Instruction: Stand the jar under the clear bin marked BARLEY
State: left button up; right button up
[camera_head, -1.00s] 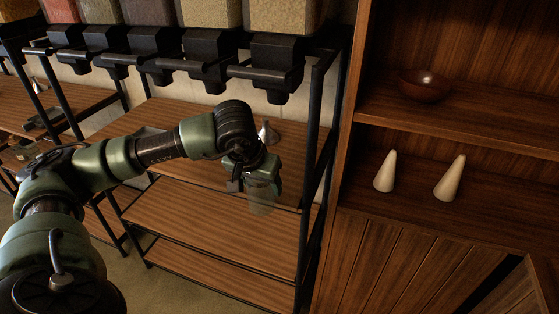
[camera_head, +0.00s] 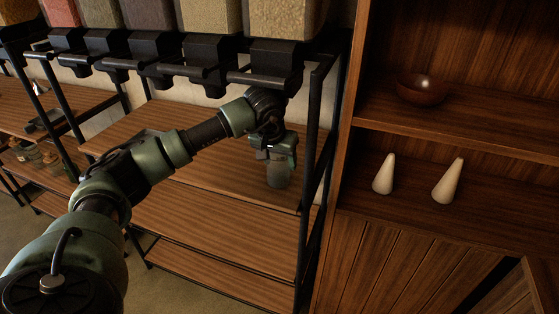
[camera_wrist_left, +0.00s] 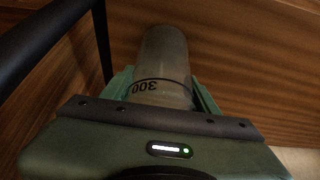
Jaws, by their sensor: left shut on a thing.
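A clear greyish jar (camera_head: 278,176) is in my left gripper (camera_head: 276,156), over the right part of the wooden shelf below the bins. In the left wrist view the jar (camera_wrist_left: 162,62) shows a dark line and the number 300 upside down, between the fingers of the gripper (camera_wrist_left: 163,92). It looks empty. I cannot tell whether its base touches the shelf. Several clear bins stand above on black dispensers; the rightmost bin (camera_head: 283,18) holds tan grain. Their labels are out of view, so I cannot tell which is BARLEY. My right gripper is not in view.
The wooden shelf (camera_head: 215,172) is mostly bare left of the jar. A black rack post (camera_head: 309,150) stands close to its right. A cabinet holds two cream cones (camera_head: 383,174) (camera_head: 448,182) and a brown bowl (camera_head: 422,89). Dispenser spouts hang above my arm.

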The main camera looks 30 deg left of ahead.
pick_arm(q)
jog(key=o, duration=1.6)
jog(key=shift+f, duration=0.1)
jog(key=shift+r, duration=0.25)
jog(key=shift+s+r+b, duration=0.1)
jog(key=shift+r+b, duration=0.2)
jog(key=s+d+b, duration=0.2)
jog(key=s+d, duration=0.1)
jog(key=s, duration=0.9)
jog(key=shift+r, duration=0.15)
